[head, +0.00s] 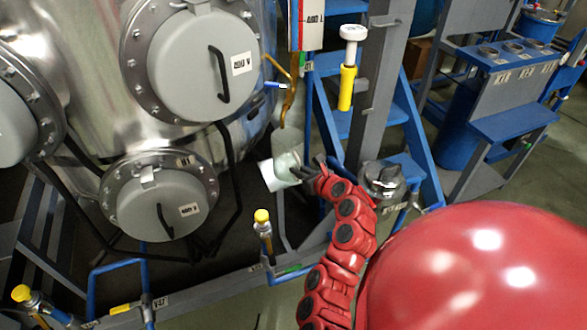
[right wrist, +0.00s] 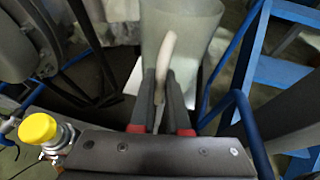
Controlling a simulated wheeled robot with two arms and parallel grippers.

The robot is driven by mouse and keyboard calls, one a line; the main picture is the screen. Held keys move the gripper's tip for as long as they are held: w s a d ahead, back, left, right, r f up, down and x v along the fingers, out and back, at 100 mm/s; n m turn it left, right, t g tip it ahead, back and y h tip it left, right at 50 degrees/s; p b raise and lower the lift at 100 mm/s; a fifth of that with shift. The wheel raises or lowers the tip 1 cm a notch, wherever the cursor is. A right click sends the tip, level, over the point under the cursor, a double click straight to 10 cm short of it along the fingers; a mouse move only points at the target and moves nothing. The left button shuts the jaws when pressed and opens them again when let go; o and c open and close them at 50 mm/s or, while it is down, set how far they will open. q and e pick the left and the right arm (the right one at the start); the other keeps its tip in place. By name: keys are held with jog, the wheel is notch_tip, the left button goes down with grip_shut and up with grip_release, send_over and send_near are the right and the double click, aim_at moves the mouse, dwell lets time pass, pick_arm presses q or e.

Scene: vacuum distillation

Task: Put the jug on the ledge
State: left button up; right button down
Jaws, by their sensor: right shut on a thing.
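The jug (head: 287,163) is pale and translucent, near the middle of the head view, in front of the metal vessel. My right gripper (head: 308,174) is at its right side. In the right wrist view the jug (right wrist: 192,28) is at the top middle, and its curved pale handle (right wrist: 166,55) sits between the two dark fingers of my right gripper (right wrist: 165,85), which is shut on it. A flat white piece (head: 267,176) shows just left of the jug; I cannot tell whether it is the ledge. My left gripper is out of view.
A large steel vessel with round grey hatches (head: 200,65) fills the left. A yellow-capped valve (head: 262,217) stands below the jug. Blue stairs (head: 385,115) and a grey post are to the right. A blue rack (head: 510,50) stands farther back right.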

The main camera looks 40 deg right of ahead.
aim_at(292, 165)
jog(key=x, duration=0.1)
jog(key=b+x, duration=0.1)
jog(key=x, duration=0.1)
jog(key=shift+w+r, duration=0.3)
jog(key=shift+s+f+b, duration=0.15)
jog(key=shift+f+b, duration=0.35)
jog(key=shift+b, duration=0.3)
jog(key=c, duration=0.9)
grip_release()
